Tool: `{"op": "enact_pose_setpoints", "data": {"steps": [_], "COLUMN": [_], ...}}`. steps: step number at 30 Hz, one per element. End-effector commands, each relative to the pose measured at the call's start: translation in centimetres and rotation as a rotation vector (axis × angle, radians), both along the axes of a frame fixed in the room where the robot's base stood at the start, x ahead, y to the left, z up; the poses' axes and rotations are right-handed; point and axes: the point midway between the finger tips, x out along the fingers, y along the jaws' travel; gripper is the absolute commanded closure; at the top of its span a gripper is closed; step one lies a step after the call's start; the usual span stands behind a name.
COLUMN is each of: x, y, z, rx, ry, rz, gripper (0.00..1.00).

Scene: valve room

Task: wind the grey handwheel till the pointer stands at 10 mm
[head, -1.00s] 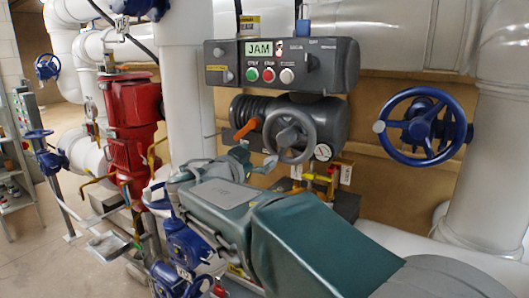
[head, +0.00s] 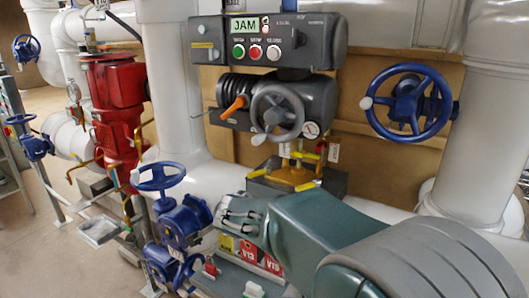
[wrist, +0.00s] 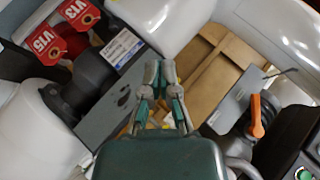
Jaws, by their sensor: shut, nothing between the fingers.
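The grey handwheel (head: 277,111) is on the front of a dark actuator body (head: 310,95), with its crank knob (head: 259,139) at the lower left of the rim. An orange lever (head: 233,107) is left of the wheel; it also shows in the wrist view (wrist: 257,117). A small round dial (head: 311,129) sits right of the wheel, too small to read. I cannot make out a millimetre pointer. My gripper (head: 240,208) is below and apart from the wheel. In the wrist view its fingers (wrist: 161,75) are together and empty.
A control box (head: 265,45) above shows a green "JAM" screen (head: 245,26) and several buttons. A blue handwheel (head: 409,103) is right; blue valves (head: 185,220) are lower left. Red tags V13 (head: 247,252) and V15 (head: 270,264) hang below my gripper. White pipes surround the area.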

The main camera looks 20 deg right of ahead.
Motion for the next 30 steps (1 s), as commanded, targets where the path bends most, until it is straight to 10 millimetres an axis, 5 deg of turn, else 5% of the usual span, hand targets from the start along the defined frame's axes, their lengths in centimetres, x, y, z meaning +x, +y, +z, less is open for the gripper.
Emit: {"op": "enact_pose_setpoints", "data": {"steps": [5, 11, 17, 24, 30], "x": [-0.4, -0.9, -2.4, -6.5, -8.5], "y": [1.1, 0.1, -3.7, -10.0, -12.2], "z": [-1.1, 0.3, 3.0, 6.1, 7.1], "rx": [0.296, 0.581, 0.782, 0.866, 0.858], "ry": [-0.101, -0.309, -0.6, -0.98, -1.118], "rz": [0.033, 0.011, -0.065, -0.191, -0.234], "gripper": [1.0, 1.0, 1.0, 1.0, 1.0]}}
